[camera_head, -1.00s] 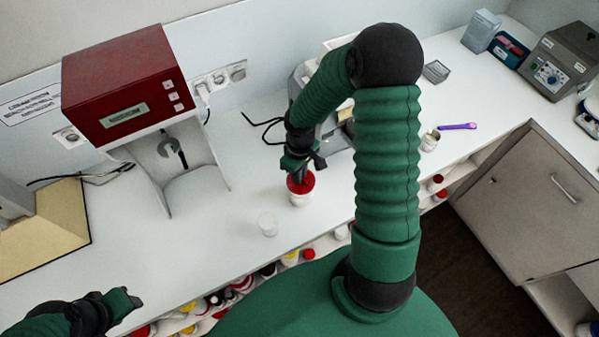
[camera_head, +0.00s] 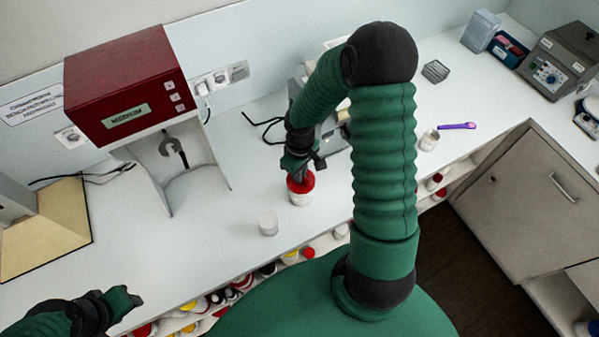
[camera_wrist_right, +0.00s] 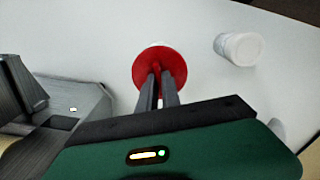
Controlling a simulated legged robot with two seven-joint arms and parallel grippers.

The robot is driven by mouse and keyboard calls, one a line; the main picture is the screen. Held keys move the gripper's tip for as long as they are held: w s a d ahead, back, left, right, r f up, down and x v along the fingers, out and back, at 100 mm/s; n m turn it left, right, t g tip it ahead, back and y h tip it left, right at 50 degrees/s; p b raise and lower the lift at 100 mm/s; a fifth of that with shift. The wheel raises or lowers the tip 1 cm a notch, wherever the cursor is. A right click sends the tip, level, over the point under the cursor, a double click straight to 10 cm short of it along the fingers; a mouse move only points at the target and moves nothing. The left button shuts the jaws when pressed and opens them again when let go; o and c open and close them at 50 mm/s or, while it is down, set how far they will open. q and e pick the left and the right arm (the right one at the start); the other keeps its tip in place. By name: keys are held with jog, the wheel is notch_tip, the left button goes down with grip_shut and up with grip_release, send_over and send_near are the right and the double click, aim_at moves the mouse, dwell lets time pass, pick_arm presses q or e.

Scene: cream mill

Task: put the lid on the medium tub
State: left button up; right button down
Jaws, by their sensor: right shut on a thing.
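A red lid (camera_head: 301,183) sits on top of a white tub (camera_head: 300,198) on the counter in the head view. The red lid fills the spot between my fingertips in the right wrist view (camera_wrist_right: 160,68). My right gripper (camera_head: 299,177) is shut on the lid from above. A second, smaller-looking white tub (camera_head: 268,224) stands to the left and nearer in the head view; it also shows in the right wrist view (camera_wrist_right: 240,48). My left gripper (camera_head: 125,300) is at the lower left, away from the tubs; its jaw gap is not clear.
A red machine (camera_head: 125,85) with a display reading MEDIUM stands at the back left. A metal can (camera_head: 429,140) and a purple spoon (camera_head: 457,126) lie to the right. Shelves with several coloured tubs (camera_head: 240,284) are below the counter edge. The counter left of the tubs is clear.

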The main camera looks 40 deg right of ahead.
jog(key=shift+f, duration=0.6)
dwell(1.4)
jog(key=c, duration=1.5)
grip_release()
jog(key=shift+o, duration=0.6)
jog(key=o, duration=0.4)
notch_tip(320, 180, up, 5)
jog(key=p, duration=0.4)
jog(key=shift+f, duration=0.15)
jog(key=shift+f, duration=0.1)
